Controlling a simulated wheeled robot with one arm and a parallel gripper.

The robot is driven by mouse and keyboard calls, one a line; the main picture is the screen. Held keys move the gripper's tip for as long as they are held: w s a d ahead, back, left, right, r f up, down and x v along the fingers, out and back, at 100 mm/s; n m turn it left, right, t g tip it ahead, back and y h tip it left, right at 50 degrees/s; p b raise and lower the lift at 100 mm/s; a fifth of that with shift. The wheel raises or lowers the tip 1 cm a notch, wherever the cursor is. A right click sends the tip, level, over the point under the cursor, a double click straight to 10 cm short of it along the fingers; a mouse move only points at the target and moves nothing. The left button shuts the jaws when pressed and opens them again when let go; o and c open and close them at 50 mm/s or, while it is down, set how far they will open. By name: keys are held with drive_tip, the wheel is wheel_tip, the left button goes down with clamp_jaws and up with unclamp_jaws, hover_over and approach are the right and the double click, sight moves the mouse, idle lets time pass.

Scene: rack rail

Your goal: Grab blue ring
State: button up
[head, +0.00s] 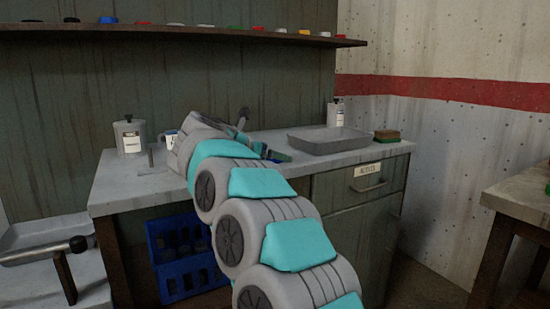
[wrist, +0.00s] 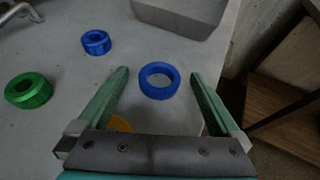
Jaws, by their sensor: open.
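In the wrist view a blue ring (wrist: 159,93) lies flat on the grey counter, between and slightly ahead of the tips of my open gripper (wrist: 158,74). The jaws look empty and apart from the ring; I cannot tell their height above it. A second, smaller-looking blue ring (wrist: 97,48) lies farther off to the left. In the head view my gripper (head: 278,156) is over the counter, mostly behind my arm, and I cannot make out the rings there.
A green ring (wrist: 30,99) lies at the left. An orange thing (wrist: 120,124) is partly hidden by my gripper. A grey tray (head: 325,146) stands on the counter (head: 120,185). The counter's right edge is close to the right finger. A blue crate (head: 185,275) stands below.

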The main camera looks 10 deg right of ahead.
drive_tip(key=shift+c, duration=0.4)
drive_tip(key=c, duration=1.4)
